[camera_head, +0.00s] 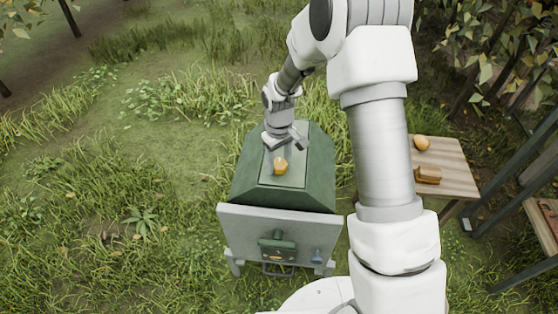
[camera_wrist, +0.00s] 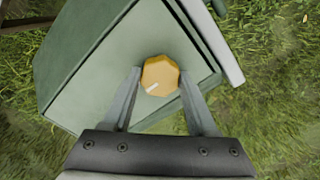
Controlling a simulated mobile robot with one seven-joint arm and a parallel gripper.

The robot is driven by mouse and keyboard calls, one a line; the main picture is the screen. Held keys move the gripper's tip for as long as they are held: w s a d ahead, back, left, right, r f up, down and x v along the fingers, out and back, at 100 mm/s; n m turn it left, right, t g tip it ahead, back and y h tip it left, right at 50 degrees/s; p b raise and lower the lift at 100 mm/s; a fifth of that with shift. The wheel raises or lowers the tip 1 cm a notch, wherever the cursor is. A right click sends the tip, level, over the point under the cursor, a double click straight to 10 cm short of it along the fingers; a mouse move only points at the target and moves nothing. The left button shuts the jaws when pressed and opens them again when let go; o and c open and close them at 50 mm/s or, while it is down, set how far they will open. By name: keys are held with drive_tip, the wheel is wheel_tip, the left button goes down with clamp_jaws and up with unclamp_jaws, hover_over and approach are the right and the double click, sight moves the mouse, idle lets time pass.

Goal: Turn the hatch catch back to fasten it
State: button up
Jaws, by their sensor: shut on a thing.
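The hatch catch (camera_head: 281,166) is a yellow-orange knob on the sloping green hatch lid (camera_head: 294,180) of the dark green box. In the wrist view the catch (camera_wrist: 160,75) is a faceted round knob with a pale mark pointing to its lower left. My gripper (camera_head: 283,152) reaches down to it from above. In the wrist view the two fingers of my gripper (camera_wrist: 160,80) stand on either side of the knob and are shut on it. The hatch lid (camera_wrist: 115,85) lies flat behind the knob.
A grey panel (camera_head: 240,220) is at the box's front, with a green fitting and a small blue item on it. Grass surrounds the box.

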sight(279, 163)
drive_tip(key=o, duration=1.4)
drive_tip(key=shift+r, duration=0.1)
drive_tip(key=shift+r+p, duration=1.1)
drive_tip(key=shift+r, duration=7.55)
